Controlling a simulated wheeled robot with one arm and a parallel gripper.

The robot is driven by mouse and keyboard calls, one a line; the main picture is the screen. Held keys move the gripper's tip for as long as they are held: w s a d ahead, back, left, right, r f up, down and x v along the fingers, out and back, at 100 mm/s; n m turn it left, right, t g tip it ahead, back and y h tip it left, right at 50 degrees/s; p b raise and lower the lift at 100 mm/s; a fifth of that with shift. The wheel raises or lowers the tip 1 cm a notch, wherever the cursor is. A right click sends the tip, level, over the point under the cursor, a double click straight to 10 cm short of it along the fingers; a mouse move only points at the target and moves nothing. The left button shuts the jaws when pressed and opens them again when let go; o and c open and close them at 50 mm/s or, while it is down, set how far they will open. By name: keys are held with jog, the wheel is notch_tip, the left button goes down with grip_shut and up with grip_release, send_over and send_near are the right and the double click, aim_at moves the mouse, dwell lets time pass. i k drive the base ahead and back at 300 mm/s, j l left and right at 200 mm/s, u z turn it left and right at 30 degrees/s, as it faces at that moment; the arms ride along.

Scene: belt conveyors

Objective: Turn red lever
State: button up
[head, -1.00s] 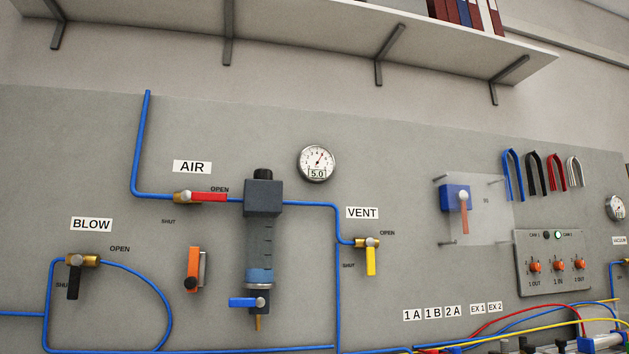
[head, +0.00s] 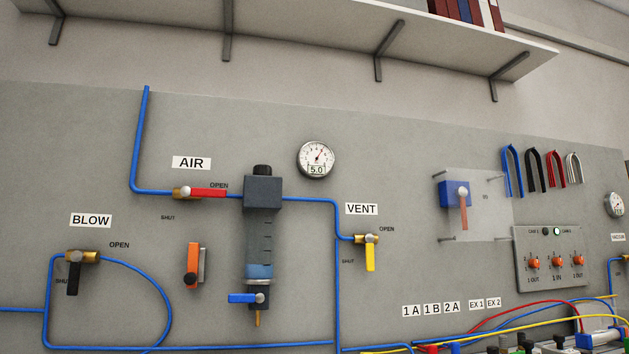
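The red lever (head: 208,193) is on the brass AIR valve (head: 182,193) in the blue pipe, below the AIR label (head: 191,163). It lies horizontal, pointing right toward the word OPEN; the word SHUT is printed below left. Another lever, orange-red (head: 464,211), hangs down from a blue block behind a clear plate at the right. My gripper is not in view.
The black BLOW lever (head: 73,279) and the yellow VENT lever (head: 370,257) both hang down. A grey filter unit (head: 262,192) stands right of the red lever. A round gauge (head: 316,158) reads 5.0. A shelf (head: 300,30) juts out above.

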aim_at(186, 191)
jog(key=z, duration=1.05)
jog(key=k+l+u, duration=0.1)
jog(key=u, duration=1.9)
